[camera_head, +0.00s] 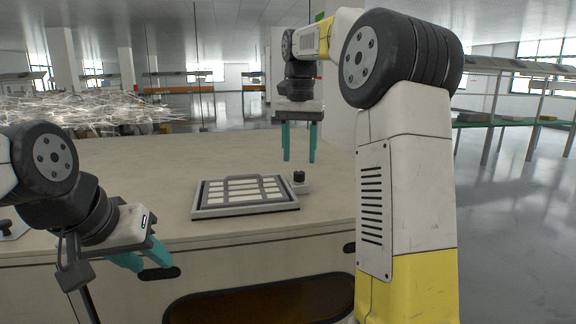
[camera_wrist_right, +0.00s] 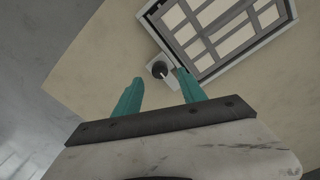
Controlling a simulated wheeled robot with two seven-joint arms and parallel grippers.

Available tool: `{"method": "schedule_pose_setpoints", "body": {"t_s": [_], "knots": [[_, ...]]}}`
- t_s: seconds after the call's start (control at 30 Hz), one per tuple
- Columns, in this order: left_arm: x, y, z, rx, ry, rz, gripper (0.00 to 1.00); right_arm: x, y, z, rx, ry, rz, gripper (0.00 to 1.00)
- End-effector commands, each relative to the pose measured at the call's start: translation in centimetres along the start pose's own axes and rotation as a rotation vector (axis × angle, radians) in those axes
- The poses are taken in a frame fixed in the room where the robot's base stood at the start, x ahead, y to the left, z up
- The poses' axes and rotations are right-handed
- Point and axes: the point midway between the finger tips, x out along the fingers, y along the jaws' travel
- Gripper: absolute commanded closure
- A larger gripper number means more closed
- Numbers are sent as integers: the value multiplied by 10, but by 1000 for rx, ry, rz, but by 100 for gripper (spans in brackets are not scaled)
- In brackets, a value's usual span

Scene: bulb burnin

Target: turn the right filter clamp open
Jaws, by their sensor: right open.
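The right filter clamp, a small black knob (camera_head: 299,177) on a pale block, stands at the right edge of the framed filter (camera_head: 246,208) on the cabinet top. In the right wrist view the clamp (camera_wrist_right: 159,69) shows just beyond my fingertips, beside the filter frame (camera_wrist_right: 208,68). My right gripper (camera_head: 299,160) points down above the clamp, open and empty; its teal fingers also show in the right wrist view (camera_wrist_right: 159,80), apart from the knob. My left gripper (camera_head: 146,262) is low at the front left, by the cabinet's front edge; its finger gap is not clear.
The beige cabinet top (camera_head: 120,165) is mostly clear around the filter. A tangle of pale, wiry material (camera_head: 80,108) lies behind at the left. A pale piece with a dark knob (camera_head: 8,230) sits at the far left edge. Shelving (camera_head: 520,122) stands at the right.

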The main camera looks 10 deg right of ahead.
Motion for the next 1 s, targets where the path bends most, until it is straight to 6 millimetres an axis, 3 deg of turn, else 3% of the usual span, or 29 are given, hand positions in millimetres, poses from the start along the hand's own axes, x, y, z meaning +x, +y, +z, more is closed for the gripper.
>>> {"method": "schedule_pose_setpoints", "body": {"t_s": [0.23,0.67,0.83,1.0], "knots": [[0,0,0,0,0,0,64,-29,0,0,0,1,0,52],[0,0,0,0,0,0,64,-33,3,4,-9,6,-8,52],[0,0,0,0,0,0,64,-33,19,32,-82,62,-70,52],[0,0,0,0,0,0,64,-18,41,85,-205,169,-162,52]]}}
